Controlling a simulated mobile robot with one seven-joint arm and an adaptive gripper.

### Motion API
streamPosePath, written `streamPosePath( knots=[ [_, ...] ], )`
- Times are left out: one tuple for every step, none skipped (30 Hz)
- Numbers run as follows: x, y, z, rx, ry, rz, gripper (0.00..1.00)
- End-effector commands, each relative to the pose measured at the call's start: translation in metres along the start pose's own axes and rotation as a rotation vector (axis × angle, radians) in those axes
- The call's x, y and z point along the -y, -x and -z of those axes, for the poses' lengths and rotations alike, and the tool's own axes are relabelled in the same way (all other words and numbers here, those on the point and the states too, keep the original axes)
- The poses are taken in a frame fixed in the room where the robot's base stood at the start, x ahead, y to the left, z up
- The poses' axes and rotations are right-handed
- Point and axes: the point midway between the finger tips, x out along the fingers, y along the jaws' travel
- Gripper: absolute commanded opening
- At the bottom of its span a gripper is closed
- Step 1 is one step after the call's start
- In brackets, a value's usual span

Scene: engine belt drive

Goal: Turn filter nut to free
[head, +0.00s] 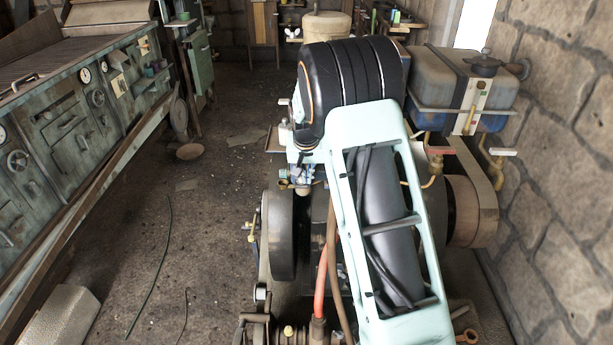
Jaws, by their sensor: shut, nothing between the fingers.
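The engine stands in the middle of the head view, mostly behind my pale green and black arm. A grey flywheel (281,235) shows left of the arm. A small metal and bluish fitting (300,177) shows just below my black arm joint; I cannot tell whether it is part of the filter. I cannot make out the filter nut. A brass fitting (434,168) shows right of the arm, below the blue-grey tank (440,80). My gripper does not show; the arm hides the area behind it.
A brown pulley with a belt (472,212) is right of the engine, near the stone wall (560,150). A green workbench with gauges (80,120) lines the left. The floor (180,240) between bench and engine is mostly clear, with a thin cable. Red and brown hoses (321,282) run low.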

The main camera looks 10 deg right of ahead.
Motion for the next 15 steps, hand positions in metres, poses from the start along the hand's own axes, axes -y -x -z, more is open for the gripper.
streamPosePath(
  knots=[
    [-0.0001, -0.001, 0.0033, 0.001, 0.0, 0.0, 0.0],
    [0.0, -0.0015, 0.0048, 0.001, 0.0, 0.0, 0.0],
    [0.0, -0.002, 0.0065, 0.0, -0.001, 0.0, 0.0],
    [0.0, -0.0024, 0.0072, 0.0, -0.001, 0.0, 0.0],
    [-0.0001, -0.0028, 0.0076, 0.001, -0.001, 0.0, 0.0],
    [-0.0001, -0.0032, 0.008, 0.001, -0.001, 0.0, 0.0],
    [-0.0002, -0.0034, 0.0081, 0.001, 0.0, 0.0, 0.0],
    [-0.0001, -0.0035, 0.0082, 0.001, 0.0, 0.0, 0.0],
    [-0.0001, -0.0036, 0.0082, 0.001, 0.0, 0.0, 0.0],
    [-0.0001, -0.0036, 0.0082, 0.001, 0.0, 0.0, 0.0],
    [-0.0001, -0.0036, 0.0082, 0.001, 0.0, 0.0, 0.0],
    [0.0, -0.0036, 0.0082, 0.001, 0.0, 0.0, 0.0],
    [0.0, -0.0036, 0.0081, 0.001, 0.0, 0.0, 0.0],
    [0.0, -0.0035, 0.0082, 0.001, 0.0, 0.0, 0.0],
    [-0.0001, -0.0035, 0.0082, 0.001, 0.0, 0.0, 0.0]
  ],
)
